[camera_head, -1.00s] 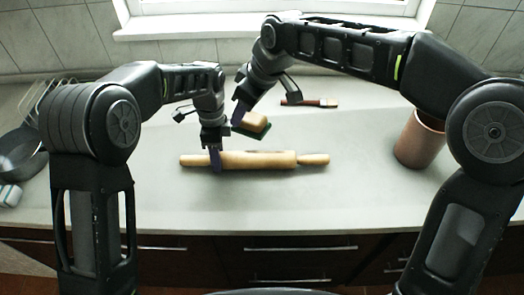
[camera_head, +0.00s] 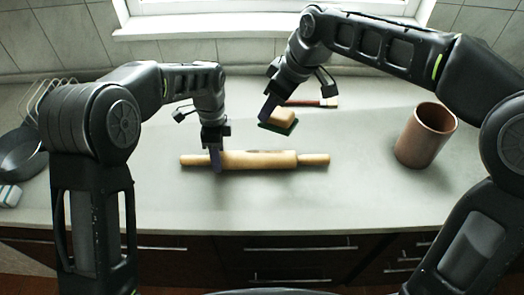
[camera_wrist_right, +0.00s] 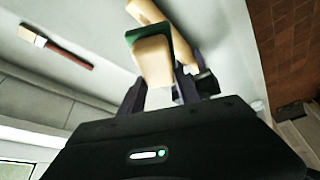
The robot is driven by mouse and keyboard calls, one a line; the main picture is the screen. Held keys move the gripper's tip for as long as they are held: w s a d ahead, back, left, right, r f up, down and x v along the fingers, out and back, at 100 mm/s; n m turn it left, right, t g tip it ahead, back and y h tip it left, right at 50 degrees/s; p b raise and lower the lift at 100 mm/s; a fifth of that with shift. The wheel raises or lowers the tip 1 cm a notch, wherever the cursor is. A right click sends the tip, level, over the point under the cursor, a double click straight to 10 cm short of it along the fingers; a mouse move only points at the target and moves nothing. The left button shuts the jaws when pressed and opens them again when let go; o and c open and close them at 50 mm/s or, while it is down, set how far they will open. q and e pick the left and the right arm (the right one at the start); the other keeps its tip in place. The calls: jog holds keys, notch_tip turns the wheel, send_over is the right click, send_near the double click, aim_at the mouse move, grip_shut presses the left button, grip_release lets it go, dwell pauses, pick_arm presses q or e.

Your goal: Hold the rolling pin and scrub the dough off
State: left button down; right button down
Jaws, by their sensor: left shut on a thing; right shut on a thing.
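The wooden rolling pin (camera_head: 262,160) lies across the middle of the counter. My left gripper (camera_head: 216,162) is shut on the pin near its left end. My right gripper (camera_head: 267,112) is shut on a sponge (camera_head: 284,117), tan with a dark green pad facing down, and holds it behind the pin and apart from it in the head view. In the right wrist view the sponge (camera_wrist_right: 153,62) sits at the fingers, with part of the rolling pin (camera_wrist_right: 146,12) beyond it. I cannot make out dough on the pin.
A brush (camera_head: 322,102) lies at the back of the counter. A copper-coloured pot (camera_head: 425,135) stands at the right. A dark pan (camera_head: 22,152) and a wire rack (camera_head: 48,98) are at the left. The counter in front of the pin is clear.

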aim_at(287, 108)
jog(key=d, duration=0.3)
jog(key=shift+d, duration=0.35)
jog(key=w+a, duration=0.1)
jog(key=a, duration=1.1)
jog(key=shift+w, duration=0.15)
jog(key=shift+a, duration=0.1)
